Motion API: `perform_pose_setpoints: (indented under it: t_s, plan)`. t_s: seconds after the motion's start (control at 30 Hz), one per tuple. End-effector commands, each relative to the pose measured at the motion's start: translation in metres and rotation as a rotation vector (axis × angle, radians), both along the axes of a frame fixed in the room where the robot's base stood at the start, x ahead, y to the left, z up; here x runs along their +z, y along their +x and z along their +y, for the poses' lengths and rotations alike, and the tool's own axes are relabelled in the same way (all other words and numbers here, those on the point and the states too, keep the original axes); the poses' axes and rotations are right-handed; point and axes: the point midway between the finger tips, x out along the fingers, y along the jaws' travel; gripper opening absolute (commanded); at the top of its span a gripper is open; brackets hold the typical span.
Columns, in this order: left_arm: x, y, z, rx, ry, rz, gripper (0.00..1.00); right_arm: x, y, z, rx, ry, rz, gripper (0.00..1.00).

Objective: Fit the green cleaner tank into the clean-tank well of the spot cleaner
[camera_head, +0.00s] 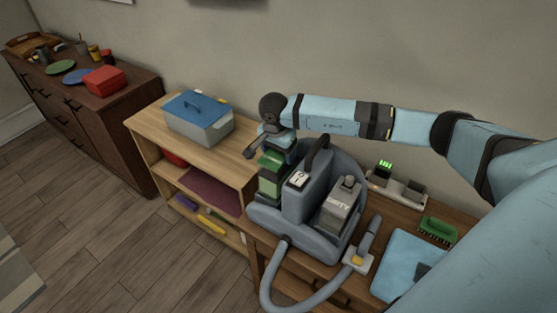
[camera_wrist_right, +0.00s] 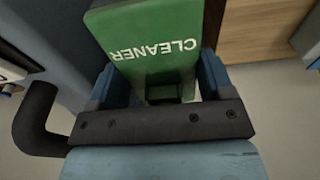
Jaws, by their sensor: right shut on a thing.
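The green cleaner tank (camera_head: 269,186) is at the left side of the grey-blue spot cleaner (camera_head: 299,207) in the head view. My right gripper (camera_head: 276,152) is above it and shut on its upper part. In the right wrist view the tank's green face with "CLEANER" lettering (camera_wrist_right: 146,42) sits between the two blue fingers of the gripper (camera_wrist_right: 158,88). The tank looks roughly upright. The clean-tank well is hidden behind the tank, and I cannot tell how deep the tank sits. My left gripper is not in view.
A grey tank marked "DIRTY" (camera_head: 338,208) sits on the cleaner's right side. Its hose (camera_head: 273,285) loops over the front. A charger with a green light (camera_head: 396,187), a green brush (camera_head: 438,230) and a blue cloth (camera_head: 408,262) lie right. A shelf with a lidded box (camera_head: 205,128) stands left.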

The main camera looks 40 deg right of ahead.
Motion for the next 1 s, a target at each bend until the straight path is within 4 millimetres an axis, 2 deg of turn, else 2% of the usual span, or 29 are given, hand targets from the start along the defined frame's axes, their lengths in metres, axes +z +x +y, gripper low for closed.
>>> perform_pose_setpoints:
  t_s: [0.23,0.5,0.87,0.9,0.97,1.0]
  plan:
    - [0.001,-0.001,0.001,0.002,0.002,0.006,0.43,-0.015,0.0,0.0,-0.001,0.0,0.0,0.13]
    - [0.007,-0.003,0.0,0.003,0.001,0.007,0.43,-0.048,0.001,0.0,-0.001,0.0,-0.001,0.13]
    - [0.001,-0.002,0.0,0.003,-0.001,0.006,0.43,-0.054,0.001,0.0,0.0,0.0,-0.003,0.13]
    - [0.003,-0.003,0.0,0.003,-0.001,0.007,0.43,-0.053,0.0,0.0,0.0,-0.001,-0.001,0.83]
    - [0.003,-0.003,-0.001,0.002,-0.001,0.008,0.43,-0.053,0.0,0.0,0.0,-0.001,-0.001,0.97]
    - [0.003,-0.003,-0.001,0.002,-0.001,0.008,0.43,-0.053,0.0,0.0,0.0,-0.001,-0.001,1.0]
